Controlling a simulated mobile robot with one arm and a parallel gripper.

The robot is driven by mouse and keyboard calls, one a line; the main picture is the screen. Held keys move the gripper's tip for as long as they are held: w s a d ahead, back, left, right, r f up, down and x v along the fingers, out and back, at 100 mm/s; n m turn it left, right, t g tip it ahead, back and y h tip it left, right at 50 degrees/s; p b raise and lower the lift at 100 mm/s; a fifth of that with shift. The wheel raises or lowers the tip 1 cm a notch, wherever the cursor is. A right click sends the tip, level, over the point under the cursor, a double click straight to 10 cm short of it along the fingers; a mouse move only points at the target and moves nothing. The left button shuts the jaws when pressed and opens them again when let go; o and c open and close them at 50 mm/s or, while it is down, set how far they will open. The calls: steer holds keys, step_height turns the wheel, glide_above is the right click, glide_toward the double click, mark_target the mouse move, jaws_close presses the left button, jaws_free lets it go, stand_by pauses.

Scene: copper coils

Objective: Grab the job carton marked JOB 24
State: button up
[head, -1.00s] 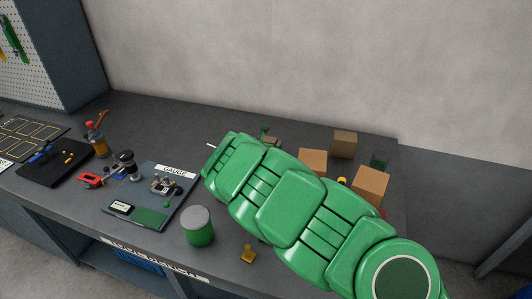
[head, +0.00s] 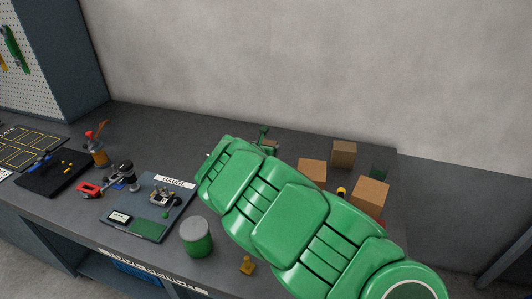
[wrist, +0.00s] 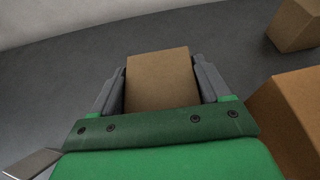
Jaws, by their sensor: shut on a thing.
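A plain brown carton (wrist: 160,82) sits between the two grey fingers of my gripper (wrist: 160,66) in the wrist view. The fingers touch its left and right sides, so my gripper is shut on it. No JOB 24 mark shows on the faces I see. In the head view my green arm hides most of the gripper and the held carton. Three other brown cartons stand to the right on the bench: a middle one (head: 312,172), a back one (head: 344,153) and a front right one (head: 370,196). I cannot read a job number on any of them.
A green cylinder with a grey top (head: 196,237) and a small yellow piece (head: 247,265) stand near the bench's front. The GAUGE board (head: 135,226) lies to the left. In the wrist view, two cartons are close on the right; bare grey bench (wrist: 60,85) lies to the left.

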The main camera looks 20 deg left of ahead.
steer(key=s+d+r, duration=0.6)
steer(key=s+r, duration=0.3)
steer(key=s, duration=0.2)
steer(key=shift+s+d+r, duration=0.2)
steer(key=shift+s+d, duration=0.05)
steer(key=shift+s, duration=0.1)
stand_by(0.6)
